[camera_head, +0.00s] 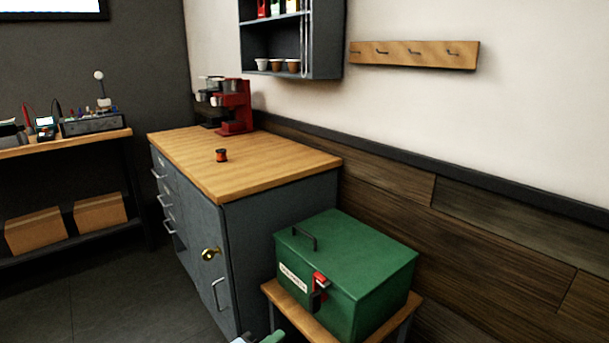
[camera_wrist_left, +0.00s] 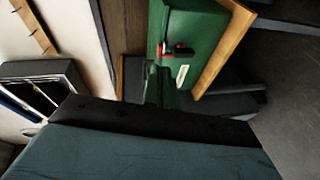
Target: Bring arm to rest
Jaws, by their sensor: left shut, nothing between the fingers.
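My left gripper (camera_head: 272,337) just enters at the bottom edge of the head view, in front of the low stand; only a small part of it shows. In the left wrist view its fingers (camera_wrist_left: 160,84) are together and empty, in front of the green box (camera_wrist_left: 196,30). The box (camera_head: 345,265) is closed, with a dark handle on its lid and a red latch (camera_head: 320,280) on its front. The gripper looks apart from the box, though the exact gap is hard to judge. My right gripper is not in view.
The box stands on a low wooden-topped stand (camera_head: 410,306). Left of it is a grey cabinet (camera_head: 205,222) with a wooden top, bearing a red brewer (camera_head: 235,108) and a small orange-black spool (camera_head: 221,155). A workbench (camera_head: 75,141) stands far left. The floor between is clear.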

